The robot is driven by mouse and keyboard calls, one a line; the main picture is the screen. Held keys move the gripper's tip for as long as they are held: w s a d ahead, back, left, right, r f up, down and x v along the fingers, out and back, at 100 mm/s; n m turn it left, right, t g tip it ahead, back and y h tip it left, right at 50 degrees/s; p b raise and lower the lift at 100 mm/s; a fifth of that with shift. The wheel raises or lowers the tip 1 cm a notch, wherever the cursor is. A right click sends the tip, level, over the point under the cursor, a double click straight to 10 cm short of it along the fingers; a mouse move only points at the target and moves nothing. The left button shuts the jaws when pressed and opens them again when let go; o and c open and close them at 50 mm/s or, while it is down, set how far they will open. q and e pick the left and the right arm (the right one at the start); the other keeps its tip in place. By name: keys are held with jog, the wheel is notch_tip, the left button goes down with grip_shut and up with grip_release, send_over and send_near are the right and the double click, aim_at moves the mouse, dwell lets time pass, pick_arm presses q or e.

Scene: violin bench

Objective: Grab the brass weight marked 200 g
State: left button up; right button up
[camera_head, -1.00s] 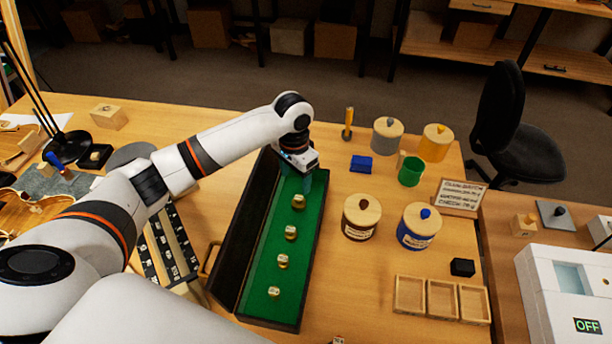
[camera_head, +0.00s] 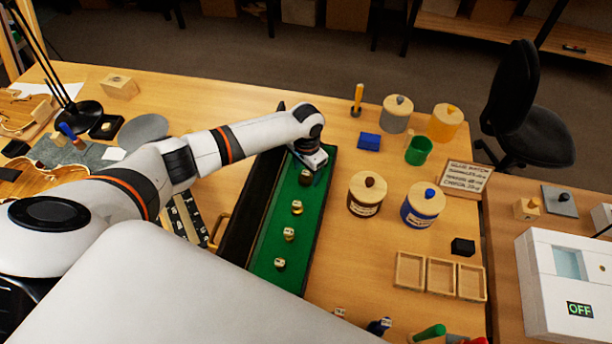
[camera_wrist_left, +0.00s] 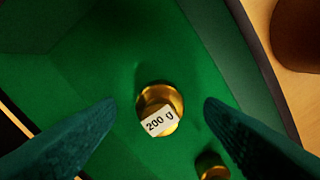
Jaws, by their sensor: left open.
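The brass weight marked 200 g (camera_wrist_left: 161,121) stands on the green lining, its white label facing the left wrist camera. In the head view it appears to be the farthest weight (camera_head: 305,177) in the row, close by my gripper. My left gripper (camera_head: 317,173) is over the far end of the case. In the left wrist view its two teal fingers (camera_wrist_left: 160,106) are apart, one on each side of the weight, with clear gaps. A second brass weight (camera_wrist_left: 212,166) shows at the lower right, near the right finger. My right gripper is out of view.
The long dark case (camera_head: 317,240) has raised walls and holds more weights in a row (camera_head: 289,234). Lidded jars (camera_head: 367,194) stand to its right, with a blue block (camera_head: 369,141) and green cup (camera_head: 418,151) behind. A wooden compartment tray (camera_head: 441,277) lies front right.

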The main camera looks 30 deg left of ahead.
pick_arm(q)
jog(key=shift+f, duration=0.75)
jog(key=c, duration=1.2)
jog(key=shift+r, duration=0.1)
